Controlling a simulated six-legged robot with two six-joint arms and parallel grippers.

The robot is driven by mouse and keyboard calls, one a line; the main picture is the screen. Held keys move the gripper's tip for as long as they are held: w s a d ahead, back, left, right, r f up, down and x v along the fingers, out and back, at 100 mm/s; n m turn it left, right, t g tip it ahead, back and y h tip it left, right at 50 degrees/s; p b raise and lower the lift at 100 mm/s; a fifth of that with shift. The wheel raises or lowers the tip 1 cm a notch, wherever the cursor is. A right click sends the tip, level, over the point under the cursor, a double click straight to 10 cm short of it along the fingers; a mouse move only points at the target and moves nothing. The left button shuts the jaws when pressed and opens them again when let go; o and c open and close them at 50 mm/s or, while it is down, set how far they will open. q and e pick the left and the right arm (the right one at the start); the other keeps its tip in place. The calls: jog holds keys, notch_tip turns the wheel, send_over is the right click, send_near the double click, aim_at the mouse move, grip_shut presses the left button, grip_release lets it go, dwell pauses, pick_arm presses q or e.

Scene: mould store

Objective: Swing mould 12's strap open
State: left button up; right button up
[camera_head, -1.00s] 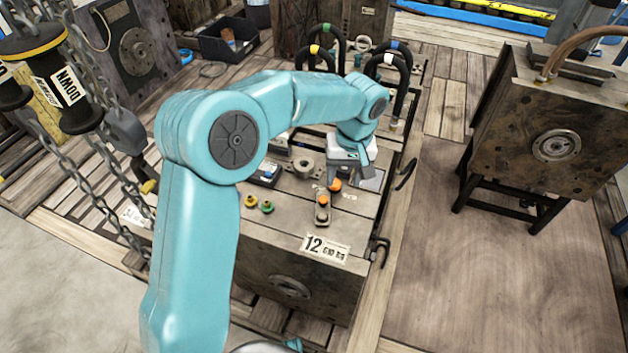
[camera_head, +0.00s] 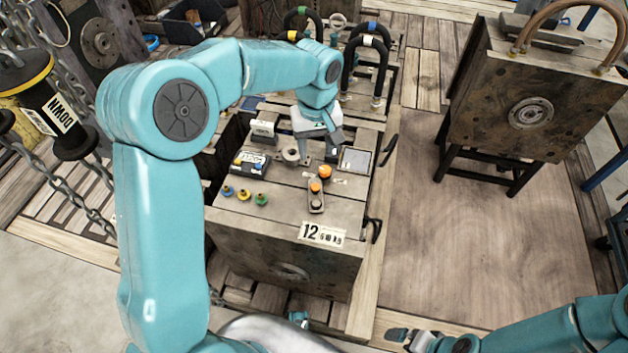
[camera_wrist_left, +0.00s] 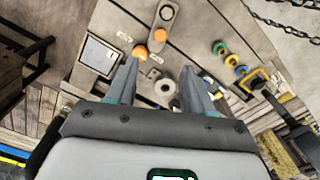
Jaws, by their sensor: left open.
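Mould 12 (camera_head: 285,235) is a dark block with a label reading 12 on its top front edge. On its top lies a short strap-like bar (camera_head: 316,203) with an orange knob (camera_head: 316,185) at its far end. A second orange knob (camera_head: 325,171) stands just beyond it. The bar also shows in the left wrist view (camera_wrist_left: 168,14). My left gripper (camera_head: 318,155) is open above the mould top, behind the knobs. In the left wrist view its fingers (camera_wrist_left: 158,72) have nothing between them but the view of a metal ring below. My right gripper (camera_head: 398,335) shows small at the bottom edge, its opening unclear.
A metal ring (camera_head: 291,156), a dark box (camera_head: 251,164) and three coloured knobs (camera_head: 244,195) are on the mould top. Black hoops (camera_head: 367,60) stand behind. Chains and a DOWN pendant (camera_head: 62,112) hang left. Another mould (camera_head: 535,90) stands on the right; floor between is clear.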

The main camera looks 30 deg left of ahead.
aim_at(315, 186)
pick_arm(q)
notch_tip(315, 186, down, 14)
jog(key=shift+r+b, duration=0.1)
jog(key=shift+b, duration=0.95)
grip_shut()
